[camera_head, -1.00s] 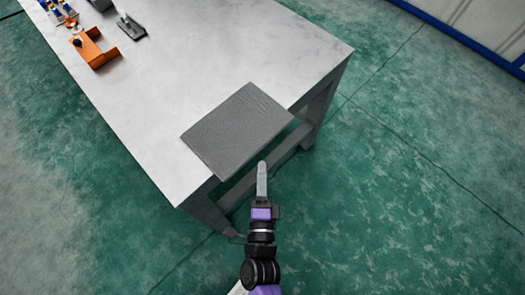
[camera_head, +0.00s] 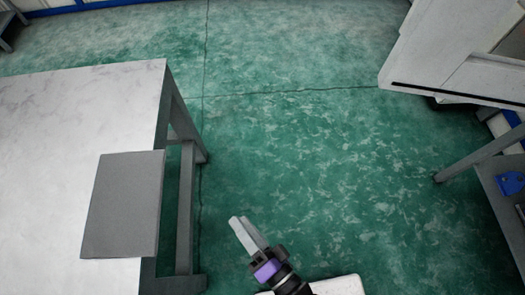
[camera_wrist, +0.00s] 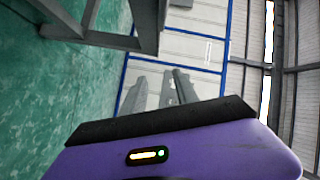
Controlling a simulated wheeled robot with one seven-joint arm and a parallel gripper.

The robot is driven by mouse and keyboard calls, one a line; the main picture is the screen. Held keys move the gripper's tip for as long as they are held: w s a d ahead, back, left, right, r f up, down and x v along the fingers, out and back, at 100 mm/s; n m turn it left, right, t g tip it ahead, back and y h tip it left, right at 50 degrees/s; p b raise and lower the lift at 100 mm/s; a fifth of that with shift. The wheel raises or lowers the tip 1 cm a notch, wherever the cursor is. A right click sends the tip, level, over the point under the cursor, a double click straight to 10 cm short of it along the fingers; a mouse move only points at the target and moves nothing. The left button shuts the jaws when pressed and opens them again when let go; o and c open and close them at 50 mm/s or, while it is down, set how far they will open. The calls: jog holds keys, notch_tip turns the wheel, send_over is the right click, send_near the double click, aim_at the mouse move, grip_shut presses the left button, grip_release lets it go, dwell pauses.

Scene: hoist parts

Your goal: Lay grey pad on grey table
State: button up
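The grey pad (camera_head: 125,205) is a flat, dark grey rectangle lying on the pale grey table (camera_head: 70,110) in the head view. Its right edge juts a little past the table's right edge. My gripper (camera_head: 236,219) is over the green floor to the right of the pad and table, apart from both. Its two grey fingers point up and left. In the wrist view the fingers (camera_wrist: 160,75) stand apart with only background between them, so it is open and empty. I cannot make out the pad in the wrist view.
Green floor (camera_head: 300,160) is clear to the right of the table. A white machine or cabinet (camera_head: 450,50) stands at upper right. A grey bench with blue parts (camera_head: 510,184) is at the right edge. The table's grey legs (camera_head: 187,210) stand left of my gripper.

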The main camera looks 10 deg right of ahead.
jog(key=s+d+r+n+h, duration=0.4)
jog(key=d+r, duration=0.3)
jog(key=d, duration=0.4)
jog(key=s+d+r+n+h, duration=0.3)
jog(key=s+d+r, duration=0.4)
jog(key=d, duration=0.4)
jog(key=shift+s+r+n+g+h, duration=0.2)
jog(key=shift+r+n+g+h, duration=0.15)
jog(key=shift+r+h, duration=0.25)
grip_shut()
jog(key=shift+a, duration=0.1)
